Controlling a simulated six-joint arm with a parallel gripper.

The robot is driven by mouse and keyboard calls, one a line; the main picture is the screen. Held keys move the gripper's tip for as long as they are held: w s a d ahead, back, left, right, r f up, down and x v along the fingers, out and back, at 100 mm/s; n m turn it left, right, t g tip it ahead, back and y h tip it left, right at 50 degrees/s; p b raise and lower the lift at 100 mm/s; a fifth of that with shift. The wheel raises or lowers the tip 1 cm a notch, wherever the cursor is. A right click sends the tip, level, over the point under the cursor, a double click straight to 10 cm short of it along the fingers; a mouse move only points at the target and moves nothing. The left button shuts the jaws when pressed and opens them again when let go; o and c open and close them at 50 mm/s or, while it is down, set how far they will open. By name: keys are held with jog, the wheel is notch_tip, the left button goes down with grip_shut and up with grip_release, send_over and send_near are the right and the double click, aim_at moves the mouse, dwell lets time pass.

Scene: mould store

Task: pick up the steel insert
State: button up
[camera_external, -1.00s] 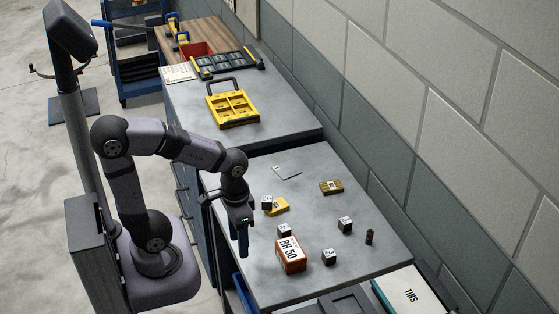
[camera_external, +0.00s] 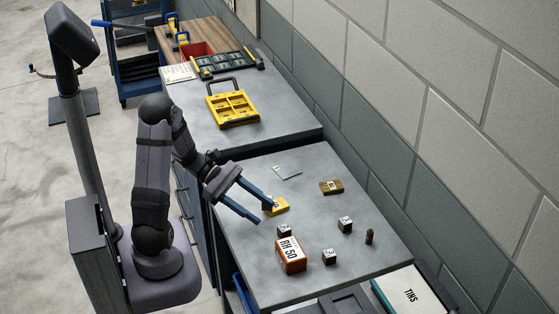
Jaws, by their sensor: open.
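Several small dark grey metal-looking cubes with pale, marked tops stand on the grey bench (camera_external: 310,195): one at the front (camera_external: 329,257), one to the right (camera_external: 345,225) and one behind the orange box (camera_external: 284,230). I cannot tell which one is the steel insert.
An orange and white box marked RH 50 (camera_external: 291,254) stands at the front. A brown-yellow block (camera_external: 331,187), a small dark brown cylinder (camera_external: 369,237) and a flat grey card (camera_external: 287,172) lie around. A yellow tray (camera_external: 232,108) is farther back. A block wall (camera_external: 400,130) borders the right.

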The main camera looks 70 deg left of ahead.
jog(key=a+n+t+y, duration=0.4)
jog(key=a+n+t, duration=0.25)
jog(key=a, duration=0.55)
send_near(276, 207)
jog(key=shift+w+d+r+n+p, duration=0.2)
jog(key=shift+w+d+r+p, duration=0.1)
jog(key=shift+w+d+r, duration=0.25)
jog(key=shift+w+d+r+n+p, duration=0.15)
jog(key=shift+w+d+r+p, duration=0.1)
jog(key=shift+w+r, duration=0.4)
jog(key=shift+f+p+x, duration=0.25)
jog(key=shift+p+x, duration=0.15)
jog(key=shift+x, duration=0.75)
jog(key=shift+f+p+x, duration=0.25)
jog(key=shift+p+x, duration=0.15)
jog(key=shift+x, duration=0.75)
jog(key=shift+a, duration=0.1)
jog(key=shift+c, duration=0.4)
grip_shut()
jog(key=shift+r, duration=0.15)
